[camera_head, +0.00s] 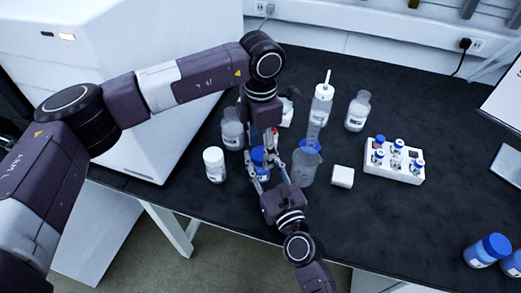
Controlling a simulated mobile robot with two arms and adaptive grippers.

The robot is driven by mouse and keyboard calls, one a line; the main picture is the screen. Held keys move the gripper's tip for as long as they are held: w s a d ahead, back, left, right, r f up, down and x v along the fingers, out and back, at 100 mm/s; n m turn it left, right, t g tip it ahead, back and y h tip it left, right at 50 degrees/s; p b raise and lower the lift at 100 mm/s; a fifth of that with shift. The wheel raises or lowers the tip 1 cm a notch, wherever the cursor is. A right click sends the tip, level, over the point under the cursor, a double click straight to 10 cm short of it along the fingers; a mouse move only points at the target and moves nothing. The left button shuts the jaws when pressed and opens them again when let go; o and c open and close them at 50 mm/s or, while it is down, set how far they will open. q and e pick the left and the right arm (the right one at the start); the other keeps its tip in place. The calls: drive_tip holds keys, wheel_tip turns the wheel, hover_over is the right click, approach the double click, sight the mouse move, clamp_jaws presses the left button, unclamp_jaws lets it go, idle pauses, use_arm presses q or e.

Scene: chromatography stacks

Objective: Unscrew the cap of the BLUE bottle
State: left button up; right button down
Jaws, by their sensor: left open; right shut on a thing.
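A small bottle with a blue top (258,155) stands on the black bench, partly hidden by both my grippers. My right gripper (265,162) reaches in from the bottom of the picture, with its fingers on either side of this bottle, shut on it. My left gripper (268,136) comes down from above, over the bottle's top, and is open. Its fingertips are largely hidden, so I cannot tell whether they touch the cap.
Blue-capped bottles (487,250) stand at lower right.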

use_arm(q)
wheel_tip(320, 180, up, 3)
drive_tip(key=shift+r, duration=0.2)
use_arm(e)
drive_tip(key=c, duration=1.2)
unclamp_jaws()
drive_tip(key=shift+c, duration=0.2)
